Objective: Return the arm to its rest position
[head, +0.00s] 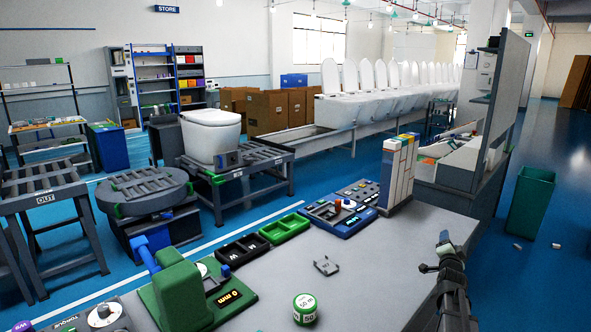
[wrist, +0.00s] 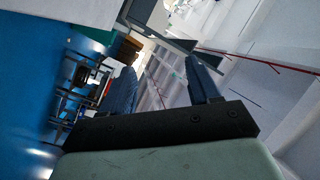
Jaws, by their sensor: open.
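My gripper (head: 436,252) is at the right of the head view, raised at the right end of the grey workbench (head: 385,262). My dark arm comes up from the bottom right below it. In the wrist view my gripper (wrist: 162,78) has its two dark blue fingers wide apart, with nothing between them. The wrist view is tilted, with the blue floor on the left and the ceiling and pale wall on the right. Nothing touches the fingers.
A green-and-white tape roll (head: 305,308), a small grey bracket (head: 326,266), a green device (head: 182,290), a black tray (head: 243,250), a green tray (head: 285,228) and a tall white block (head: 398,172) stand on the bench. A green bin (head: 530,203) is on the floor at right.

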